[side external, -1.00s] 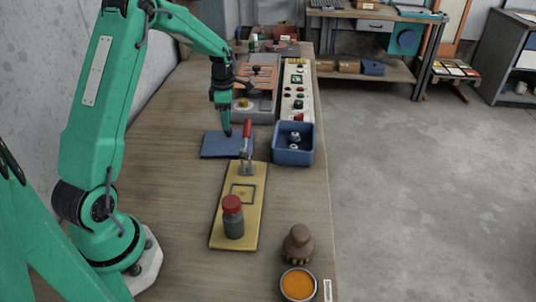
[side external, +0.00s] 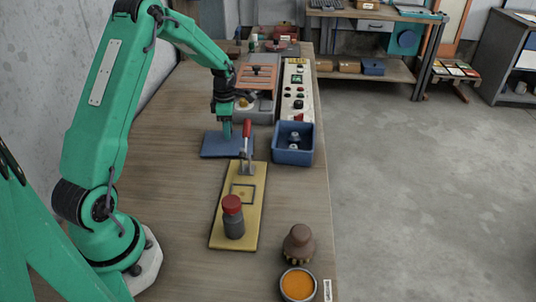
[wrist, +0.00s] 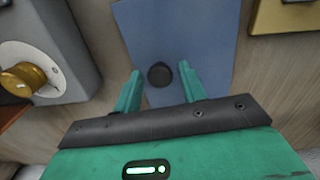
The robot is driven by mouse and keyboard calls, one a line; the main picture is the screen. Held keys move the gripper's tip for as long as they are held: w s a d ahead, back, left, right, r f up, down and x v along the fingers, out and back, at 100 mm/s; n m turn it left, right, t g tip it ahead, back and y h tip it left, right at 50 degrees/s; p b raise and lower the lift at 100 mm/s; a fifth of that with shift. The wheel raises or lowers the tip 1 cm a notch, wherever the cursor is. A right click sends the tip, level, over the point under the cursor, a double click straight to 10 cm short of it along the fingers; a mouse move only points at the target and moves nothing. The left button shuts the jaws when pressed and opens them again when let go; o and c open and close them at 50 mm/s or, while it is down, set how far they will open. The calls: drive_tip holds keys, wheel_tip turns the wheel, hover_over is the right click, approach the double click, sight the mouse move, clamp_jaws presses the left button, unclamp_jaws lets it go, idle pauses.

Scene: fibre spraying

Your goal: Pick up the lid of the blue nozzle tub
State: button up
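The blue lid (side external: 211,145) lies flat on the bench, left of the open blue tub (side external: 293,156). Nozzles (side external: 294,140) stand in the tub. In the wrist view the lid (wrist: 200,28) has a round dark knob (wrist: 160,75). My gripper (wrist: 160,69) is open, with one green finger on each side of the knob and a gap showing on both sides. In the side view my gripper (side external: 227,136) points down over the lid, and the fingertips are close above it or at its level; I cannot tell if they touch it.
A yellow board (side external: 223,211) with a red-handled clamp (side external: 247,142) and a red-capped bottle (side external: 233,218) lies in front. A grey machine (side external: 262,108) and a control panel (side external: 297,95) stand behind. A brown stamp-like piece (side external: 298,244) and an orange-filled bowl (side external: 298,284) are near the front edge.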

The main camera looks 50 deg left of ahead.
drive_tip(key=c, duration=0.8)
drive_tip(key=shift+o, duration=0.2)
drive_tip(key=shift+r, duration=0.15)
wheel_tip(320, 180, up, 10)
idle(0.6)
